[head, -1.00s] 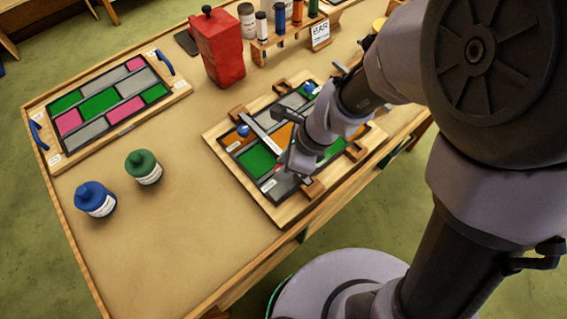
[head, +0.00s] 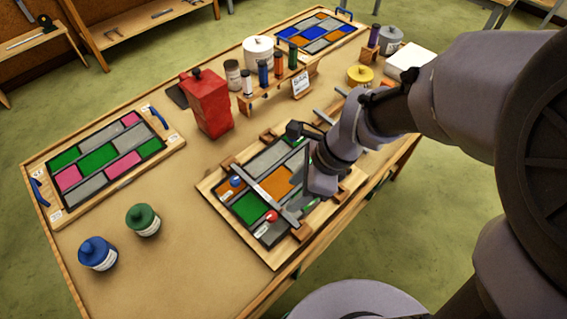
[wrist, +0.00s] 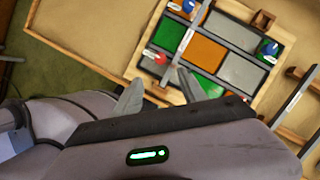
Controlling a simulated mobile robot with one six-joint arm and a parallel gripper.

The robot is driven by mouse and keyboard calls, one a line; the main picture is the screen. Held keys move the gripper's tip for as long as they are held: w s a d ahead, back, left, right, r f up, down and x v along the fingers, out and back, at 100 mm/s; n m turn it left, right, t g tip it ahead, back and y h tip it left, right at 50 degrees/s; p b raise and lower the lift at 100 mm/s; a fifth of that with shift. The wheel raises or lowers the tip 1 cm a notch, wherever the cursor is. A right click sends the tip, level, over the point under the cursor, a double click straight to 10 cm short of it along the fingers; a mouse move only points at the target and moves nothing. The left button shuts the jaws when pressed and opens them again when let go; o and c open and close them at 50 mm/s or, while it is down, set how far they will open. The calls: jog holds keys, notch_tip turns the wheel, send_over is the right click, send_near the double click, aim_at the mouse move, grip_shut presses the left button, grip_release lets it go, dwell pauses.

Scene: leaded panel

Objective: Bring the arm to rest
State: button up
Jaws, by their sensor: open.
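My gripper (wrist: 158,90) is open and empty in the wrist view, its two grey fingers apart. In the head view my arm comes in from the right, and its end hangs over the right part of the middle panel. This panel (head: 248,207) has green, orange and grey panes in a wooden frame (head: 215,203). A pale bar (head: 262,195) lies across it, between a blue knob (head: 236,181) and a red knob (head: 271,216). The wrist view also shows the red knob (wrist: 160,58) and another blue knob (wrist: 270,48). The panel's right side is partly hidden by my arm.
A red can (head: 208,105) stands behind the panel, beside a rack (head: 272,92) of tubes. Blue (head: 97,253) and green (head: 143,220) jars stand at the front left. A pink-and-green panel (head: 110,160) lies left. The bench between has free room.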

jog(key=v, duration=0.3)
jog(key=shift+r+p, duration=0.1)
jog(key=shift+p, duration=0.25)
jog(key=s+d+r+n+t+h+b, duration=0.1)
jog(key=s+d+r+n+t+b, duration=0.1)
jog(key=n, duration=0.4)
jog(key=s+d+r+n+t+h+b, duration=0.1)
jog(key=s+d+r+n+t+b, duration=0.2)
jog(key=d+n, duration=0.4)
jog(key=shift+s+r+n+t+h+b, duration=0.3)
jog(key=shift+s+t+b, duration=0.1)
jog(key=shift+s+b, duration=0.6)
